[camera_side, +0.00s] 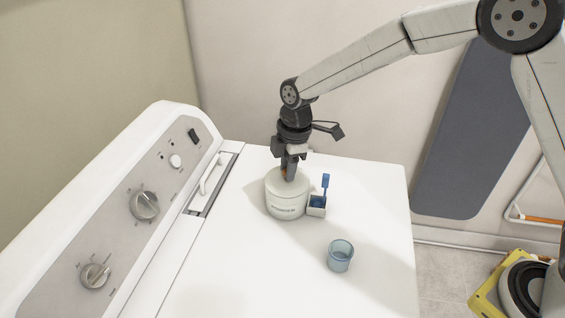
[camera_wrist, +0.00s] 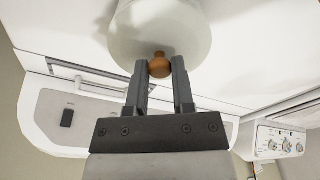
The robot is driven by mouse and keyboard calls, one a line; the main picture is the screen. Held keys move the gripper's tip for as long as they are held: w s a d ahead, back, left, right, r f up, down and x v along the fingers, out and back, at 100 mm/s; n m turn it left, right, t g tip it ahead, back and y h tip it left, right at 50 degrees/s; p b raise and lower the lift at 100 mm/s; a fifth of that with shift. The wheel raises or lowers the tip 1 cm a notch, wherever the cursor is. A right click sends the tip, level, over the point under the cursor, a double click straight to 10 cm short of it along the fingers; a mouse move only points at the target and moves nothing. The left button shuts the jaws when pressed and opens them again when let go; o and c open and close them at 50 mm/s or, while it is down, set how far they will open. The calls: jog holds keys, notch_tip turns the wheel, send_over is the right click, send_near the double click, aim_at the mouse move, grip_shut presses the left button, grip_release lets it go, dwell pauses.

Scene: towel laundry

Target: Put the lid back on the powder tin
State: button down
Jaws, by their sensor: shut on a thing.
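The powder tin (camera_side: 286,205) is a white round tub standing upright on the white machine top. Its pale lid (camera_side: 273,182) is at the tin's mouth, level as far as I can see; I cannot tell whether it is fully seated. My gripper (camera_side: 288,173) points down over the tin, with its fingers shut on the lid's brown knob. In the wrist view, the knob (camera_wrist: 159,66) sits between the two fingertips, and the round lid (camera_wrist: 160,28) fills the top middle. The tin's body is hidden there behind the lid.
A small white box with blue contents (camera_side: 317,207) and an upright blue handle (camera_side: 325,184) stands close right of the tin. A blue translucent cup (camera_side: 340,258) is nearer the front. The control panel (camera_side: 128,215) rises at left. The front and right of the top are otherwise clear.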

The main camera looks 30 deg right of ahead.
jog(key=shift+f, duration=0.1)
dwell(0.8)
grip_release()
jog(key=shift+r, duration=0.2)
dwell(0.3)
jog(key=shift+r, duration=3.35)
grip_shut()
